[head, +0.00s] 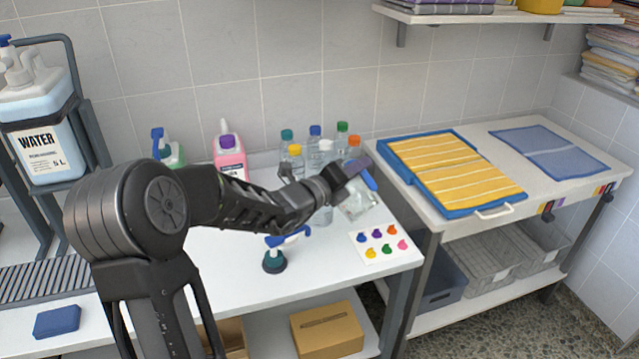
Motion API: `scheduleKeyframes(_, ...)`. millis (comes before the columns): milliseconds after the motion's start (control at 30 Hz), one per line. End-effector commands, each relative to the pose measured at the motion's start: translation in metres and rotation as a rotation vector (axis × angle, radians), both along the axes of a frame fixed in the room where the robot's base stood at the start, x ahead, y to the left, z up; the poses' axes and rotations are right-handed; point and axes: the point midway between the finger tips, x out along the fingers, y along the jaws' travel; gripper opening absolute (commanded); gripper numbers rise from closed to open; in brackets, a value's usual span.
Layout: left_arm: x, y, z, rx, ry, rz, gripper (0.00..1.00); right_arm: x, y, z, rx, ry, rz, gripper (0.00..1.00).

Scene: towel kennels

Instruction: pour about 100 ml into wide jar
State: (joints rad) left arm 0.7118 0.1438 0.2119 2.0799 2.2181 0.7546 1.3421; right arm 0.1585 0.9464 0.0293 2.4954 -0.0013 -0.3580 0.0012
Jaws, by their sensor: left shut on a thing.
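My left gripper (357,174) reaches over the white table from the left, in front of the bottles. It is shut on a partly hidden thing, with something blue showing at the fingers; I cannot tell exactly what it is. A clear, see-through container (357,206) shows just below the fingers; its outline is unclear, and I cannot tell whether it is the wide jar or whether it is held. My right gripper is not in view.
A large water jug (45,150) sits in a dark stand at left. A pink bottle (229,155) stands at the back. A dark-based blue pump top (274,260) and a colour-dot card (379,244) lie forward. A side table (450,222) at right holds folded towels (455,170).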

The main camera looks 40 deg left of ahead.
Motion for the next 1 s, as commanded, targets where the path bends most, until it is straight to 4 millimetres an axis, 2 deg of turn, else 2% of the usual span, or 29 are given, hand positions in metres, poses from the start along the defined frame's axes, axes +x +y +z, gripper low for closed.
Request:
scheduleKeyframes(700, 0.002, 0.013, 0.016, -0.117, 0.016, 0.001, 0.0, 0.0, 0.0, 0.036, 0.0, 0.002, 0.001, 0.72)
scheduleKeyframes(1000, 0.003, 0.015, 0.015, -0.14, 0.019, -0.001, 0.0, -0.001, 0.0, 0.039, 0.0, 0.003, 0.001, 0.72)
